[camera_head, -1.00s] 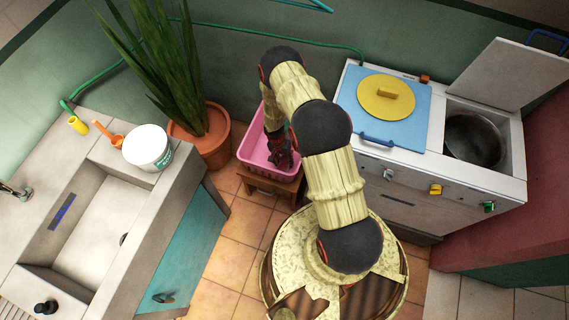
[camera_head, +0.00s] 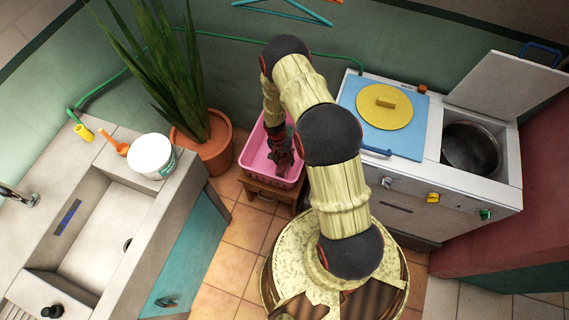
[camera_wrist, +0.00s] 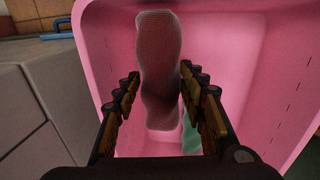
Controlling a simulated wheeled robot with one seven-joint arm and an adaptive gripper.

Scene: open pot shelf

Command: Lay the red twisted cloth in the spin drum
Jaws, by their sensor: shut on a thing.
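The red twisted cloth (camera_wrist: 159,70) shows dark red in the wrist view, long and lengthwise between the two fingers of my gripper (camera_wrist: 160,105). My gripper is shut on it, over the pink basket (camera_wrist: 281,60). In the head view my gripper (camera_head: 283,160) is at the pink basket (camera_head: 256,168), and the cloth cannot be made out there. The spin drum (camera_head: 471,148) is the open round metal tub at the right of the washing machine, with its white lid (camera_head: 507,75) raised.
The basket stands on a small wooden stool (camera_head: 262,190). A blue cover (camera_head: 409,142) with a yellow disc (camera_head: 386,106) closes the machine's left side. A potted plant (camera_head: 203,150) and a stone sink (camera_head: 95,245) stand left. Something green (camera_wrist: 190,136) lies in the basket.

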